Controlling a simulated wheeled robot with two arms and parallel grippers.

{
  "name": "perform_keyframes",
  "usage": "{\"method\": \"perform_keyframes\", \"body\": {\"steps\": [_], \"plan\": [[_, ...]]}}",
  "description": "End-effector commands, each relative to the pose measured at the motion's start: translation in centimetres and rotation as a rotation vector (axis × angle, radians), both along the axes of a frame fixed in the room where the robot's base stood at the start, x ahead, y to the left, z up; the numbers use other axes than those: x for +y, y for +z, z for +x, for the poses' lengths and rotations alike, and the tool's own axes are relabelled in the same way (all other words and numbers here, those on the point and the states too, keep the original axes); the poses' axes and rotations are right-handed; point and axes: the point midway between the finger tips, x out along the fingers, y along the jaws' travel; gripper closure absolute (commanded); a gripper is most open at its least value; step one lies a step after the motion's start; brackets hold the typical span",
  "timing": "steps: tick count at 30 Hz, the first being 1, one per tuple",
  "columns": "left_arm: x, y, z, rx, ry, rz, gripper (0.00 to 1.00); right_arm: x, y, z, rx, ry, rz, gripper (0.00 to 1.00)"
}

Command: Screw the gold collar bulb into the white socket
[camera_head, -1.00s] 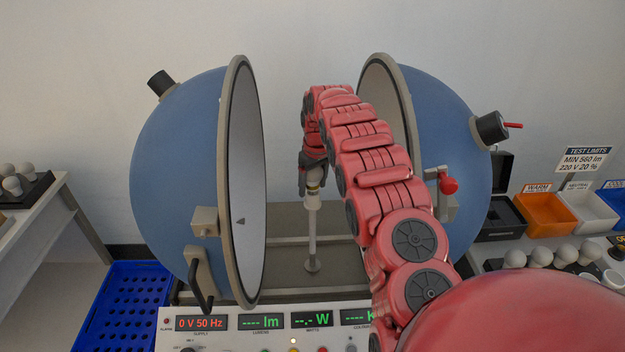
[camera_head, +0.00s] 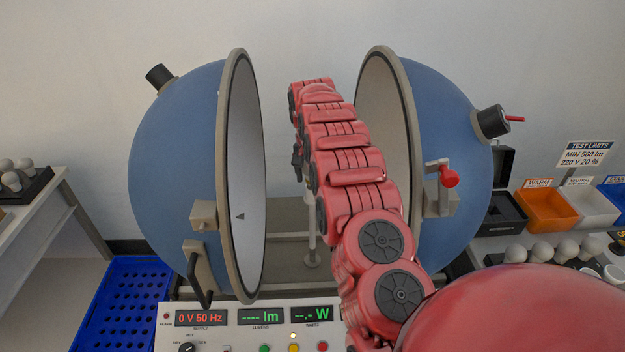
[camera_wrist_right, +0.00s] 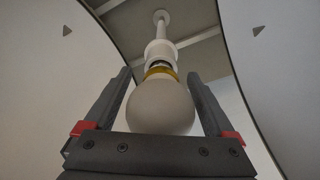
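The gold collar bulb (camera_wrist_right: 160,106) has a frosted white globe and a gold ring at its neck. In the right wrist view it is in line with the white socket (camera_wrist_right: 160,50) on its post, with a dark and metallic band between collar and socket. How deep it sits I cannot tell. My right gripper (camera_wrist_right: 158,75) has a finger on each side of the bulb, with visible gaps; it looks open. In the head view my right gripper (camera_head: 298,165) is mostly hidden by my arm, and only the socket's post (camera_head: 311,248) shows below. My left gripper is out of view.
Two blue sphere halves, left (camera_head: 180,170) and right (camera_head: 450,140), stand open around the post. A control panel (camera_head: 245,335) is in front. A blue crate (camera_head: 120,300) is at left. Bins, such as the orange one (camera_head: 548,210), and several bulbs are at right.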

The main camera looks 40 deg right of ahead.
Motion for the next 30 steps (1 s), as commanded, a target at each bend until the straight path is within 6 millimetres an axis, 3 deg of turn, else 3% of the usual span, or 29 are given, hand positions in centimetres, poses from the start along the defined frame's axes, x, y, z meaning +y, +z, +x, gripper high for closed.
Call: {"method": "perform_keyframes", "body": {"steps": [11,15,20,25,30], "plan": [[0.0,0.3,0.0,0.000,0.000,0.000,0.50,0.0,0.2,0.0,0.001,0.061,0.002,0.04],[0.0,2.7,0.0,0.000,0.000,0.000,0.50,0.1,0.7,-0.1,0.005,0.291,0.004,0.04],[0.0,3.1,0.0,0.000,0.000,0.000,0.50,0.0,0.2,0.0,-0.001,0.572,0.000,0.04],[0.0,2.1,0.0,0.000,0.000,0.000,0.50,-0.1,-0.3,0.0,-0.001,0.868,0.000,0.04],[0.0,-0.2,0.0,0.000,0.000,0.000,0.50,-0.1,-0.7,0.1,-0.002,1.155,-0.001,0.04]]}}
